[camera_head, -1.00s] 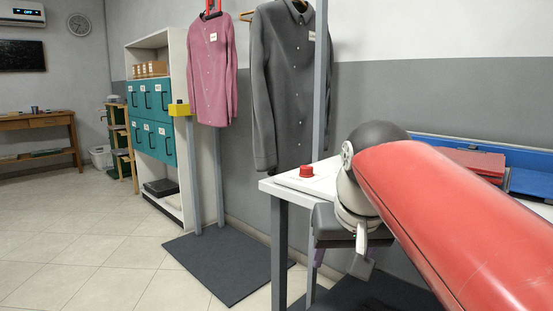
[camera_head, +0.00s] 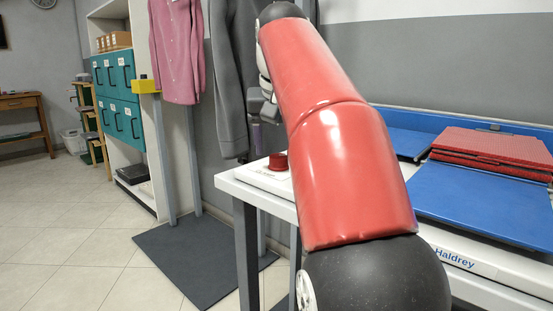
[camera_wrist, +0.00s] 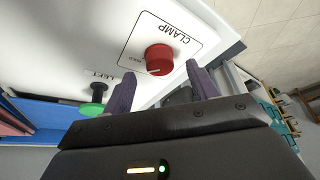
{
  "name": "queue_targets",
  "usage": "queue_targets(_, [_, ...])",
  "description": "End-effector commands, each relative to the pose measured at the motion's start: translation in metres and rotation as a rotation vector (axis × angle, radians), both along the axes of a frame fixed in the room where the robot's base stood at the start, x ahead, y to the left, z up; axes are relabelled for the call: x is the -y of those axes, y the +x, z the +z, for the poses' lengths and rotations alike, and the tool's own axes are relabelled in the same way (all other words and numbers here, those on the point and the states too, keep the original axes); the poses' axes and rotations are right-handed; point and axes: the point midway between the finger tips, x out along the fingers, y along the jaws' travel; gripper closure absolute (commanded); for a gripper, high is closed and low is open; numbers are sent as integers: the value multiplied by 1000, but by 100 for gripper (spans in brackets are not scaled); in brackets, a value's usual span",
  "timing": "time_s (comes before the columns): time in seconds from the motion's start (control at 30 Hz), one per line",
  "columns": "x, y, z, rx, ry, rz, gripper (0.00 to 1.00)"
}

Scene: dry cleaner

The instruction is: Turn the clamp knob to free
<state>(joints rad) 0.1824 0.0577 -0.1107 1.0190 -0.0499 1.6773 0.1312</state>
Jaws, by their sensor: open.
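The red clamp knob (camera_wrist: 159,60) sits on a white plate labelled CLAMP in the wrist view. Small print, which looks like HOLD, is beside it; a light mark shows on the knob. Nothing is between the fingers. In the head view my arm hides most of the gripper.
A black-stemmed green control (camera_wrist: 94,100) labelled LEFT stands beside the plate. A blue board (camera_head: 470,200) with red pads (camera_head: 490,150) lies on the table to the right. A grey shirt (camera_head: 228,80) hangs behind my arm. The floor at left is clear.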

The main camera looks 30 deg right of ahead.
Motion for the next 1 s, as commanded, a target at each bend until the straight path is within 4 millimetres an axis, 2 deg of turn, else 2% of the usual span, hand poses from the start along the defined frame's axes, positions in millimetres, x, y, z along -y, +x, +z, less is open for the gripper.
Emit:
queue_targets(0.03, [1, 2, -10, -2, 1, 0, 41])
queue_targets(0.2, [4, 8, -24, 0, 0, 0, 41])
queue_targets(0.53, [4, 10, -26, 1, -1, 1, 41])
queue_targets(0.87, [4, 10, -26, 1, 0, 1, 84])
queue_targets(1.0, [4, 10, -26, 1, 0, 5, 86])
